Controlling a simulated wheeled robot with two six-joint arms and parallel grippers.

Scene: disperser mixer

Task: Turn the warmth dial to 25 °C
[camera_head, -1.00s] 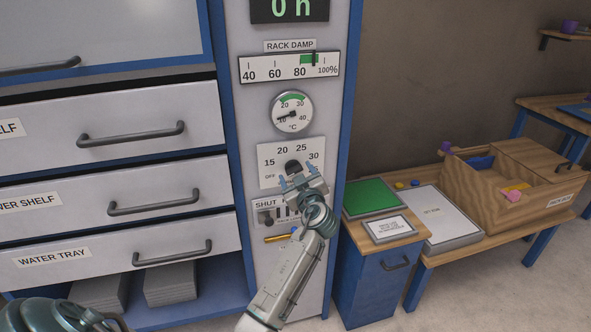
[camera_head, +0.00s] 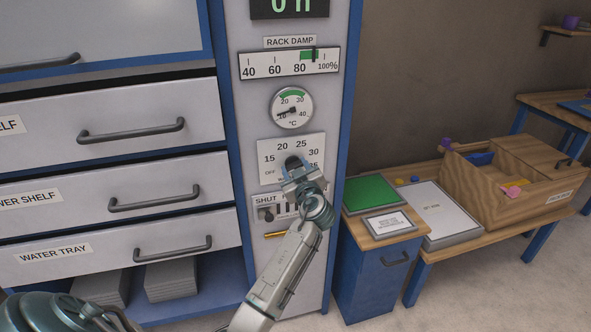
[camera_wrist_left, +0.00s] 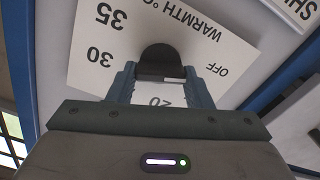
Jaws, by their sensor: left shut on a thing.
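The warmth dial is a dark round knob (camera_head: 292,162) on a white scale plate (camera_head: 267,149) on the grey column. The plate reads OFF, 15, 20, 25, 30 and 35. My left gripper (camera_head: 297,170) reaches it from below and covers the lower part of the plate. In the left wrist view the gripper (camera_wrist_left: 160,74) is shut on the black knob (camera_wrist_left: 159,57), with one finger on each side. The plate (camera_wrist_left: 225,48) appears turned over there, and 25 is hidden. I cannot tell which number the knob points to. My right gripper is not in view.
Above the dial are a round °C gauge (camera_head: 291,108), its needle at the low left, and a RACK DAMP scale (camera_head: 289,63). Below it are a SHUT slider panel (camera_head: 264,201) and a brass handle (camera_head: 275,235). Drawers stand left; a blue cabinet (camera_head: 375,285) stands right.

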